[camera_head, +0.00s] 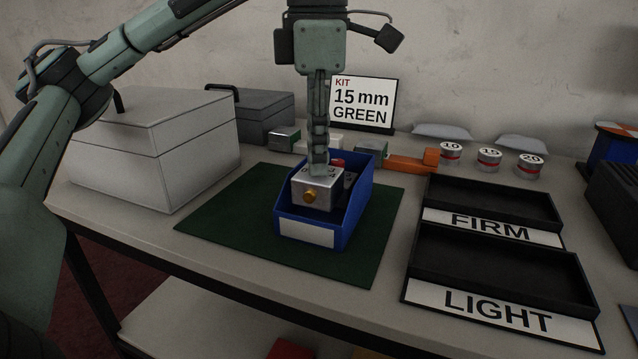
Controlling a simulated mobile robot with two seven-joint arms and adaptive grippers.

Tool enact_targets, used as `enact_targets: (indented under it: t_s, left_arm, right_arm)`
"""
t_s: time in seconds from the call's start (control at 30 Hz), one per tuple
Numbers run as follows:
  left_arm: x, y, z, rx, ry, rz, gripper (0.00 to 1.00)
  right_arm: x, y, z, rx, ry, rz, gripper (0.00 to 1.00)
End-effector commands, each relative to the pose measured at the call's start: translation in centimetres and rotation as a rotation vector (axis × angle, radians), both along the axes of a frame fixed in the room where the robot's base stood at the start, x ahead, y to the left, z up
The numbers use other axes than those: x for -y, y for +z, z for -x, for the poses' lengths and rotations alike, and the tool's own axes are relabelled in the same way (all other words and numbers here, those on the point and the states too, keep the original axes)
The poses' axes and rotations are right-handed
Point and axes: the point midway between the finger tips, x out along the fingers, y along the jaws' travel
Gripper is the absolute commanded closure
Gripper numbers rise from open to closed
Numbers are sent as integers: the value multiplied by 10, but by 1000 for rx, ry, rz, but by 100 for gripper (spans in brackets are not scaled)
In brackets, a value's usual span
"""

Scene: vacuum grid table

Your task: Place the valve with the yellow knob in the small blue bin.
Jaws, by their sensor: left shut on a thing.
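The valve is a silver block (325,187) with a yellow knob (310,196) facing the front. My left gripper (318,168) points straight down and is shut on the valve from above. The valve is at the small blue bin (365,190), within its opening near the front wall. I cannot tell whether it touches the bin floor. The bin has a blank white label on its front and stands on a dark green mat (225,220). A red-topped part (338,162) shows behind the valve in the bin, partly hidden. My right gripper is not in view.
A light grey lidded box (150,150) stands left, with a darker case (265,110) behind it. A "15 mm GREEN" sign (362,104) stands behind the bin. Black trays marked FIRM (480,228) and LIGHT (497,312) lie right. Several numbered weights (489,160) stand behind them.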

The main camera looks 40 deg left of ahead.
Motion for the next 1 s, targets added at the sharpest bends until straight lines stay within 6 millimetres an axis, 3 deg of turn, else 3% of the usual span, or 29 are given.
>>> enact_targets:
  t_s: [0.37,0.83,0.87,1.0]
  left_arm:
    - [-2,-40,-4,1,1,-1,100]
    - [-1,-45,-4,1,1,1,100]
    - [-1,-45,-4,1,1,1,80]
    - [-1,-45,-4,1,1,1,63]
  right_arm:
    - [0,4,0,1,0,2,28]
    - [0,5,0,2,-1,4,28]
    - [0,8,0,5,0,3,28]
    - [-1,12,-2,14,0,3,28]
